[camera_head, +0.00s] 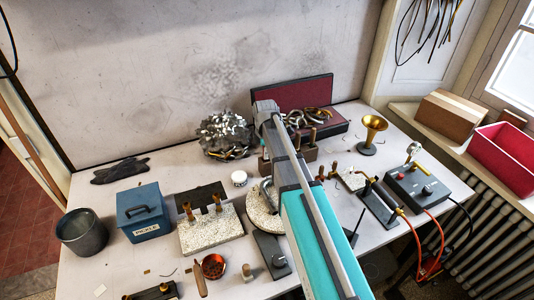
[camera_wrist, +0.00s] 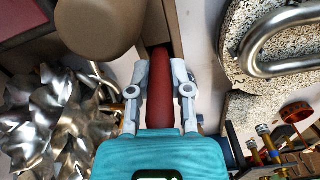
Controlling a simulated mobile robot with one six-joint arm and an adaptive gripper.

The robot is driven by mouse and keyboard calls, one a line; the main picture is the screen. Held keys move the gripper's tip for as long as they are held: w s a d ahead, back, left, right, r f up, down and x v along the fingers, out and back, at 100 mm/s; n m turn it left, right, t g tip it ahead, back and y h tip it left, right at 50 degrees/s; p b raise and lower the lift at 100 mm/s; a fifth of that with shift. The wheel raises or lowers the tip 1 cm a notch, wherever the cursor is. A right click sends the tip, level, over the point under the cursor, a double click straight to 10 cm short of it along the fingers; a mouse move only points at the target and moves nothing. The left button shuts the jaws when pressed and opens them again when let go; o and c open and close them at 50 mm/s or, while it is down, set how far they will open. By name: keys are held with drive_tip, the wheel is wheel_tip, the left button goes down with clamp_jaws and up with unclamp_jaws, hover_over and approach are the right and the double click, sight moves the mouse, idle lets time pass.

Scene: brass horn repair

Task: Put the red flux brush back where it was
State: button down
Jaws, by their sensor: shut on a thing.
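My gripper (camera_wrist: 162,78) is shut on the red flux brush (camera_wrist: 158,106), whose red handle shows between the two grey fingers in the wrist view. The brush's far end runs up in the picture beside a brown wooden block; I cannot tell whether it touches the block. In the head view my arm reaches over the middle of the bench, and the fingers and brush are hidden. A brown wooden rack (camera_head: 305,155) with upright wooden handles stands partly behind the arm.
A shiny metal scrap pile (camera_head: 226,136) lies left of the arm's end, and a red-lined case (camera_head: 292,92) lies behind it. A brass horn bell (camera_head: 371,132) stands to the right. A blue box (camera_head: 145,212) and speckled slab (camera_head: 212,232) stand at the left.

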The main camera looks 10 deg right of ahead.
drive_tip(key=shift+f, duration=0.2)
drive_tip(key=c, duration=0.6)
unclamp_jaws()
drive_tip(key=shift+o, duration=0.2)
drive_tip(key=shift+r, duration=0.2)
wheel_tip(320, 180, up, 12)
drive_tip(key=p, duration=1.2)
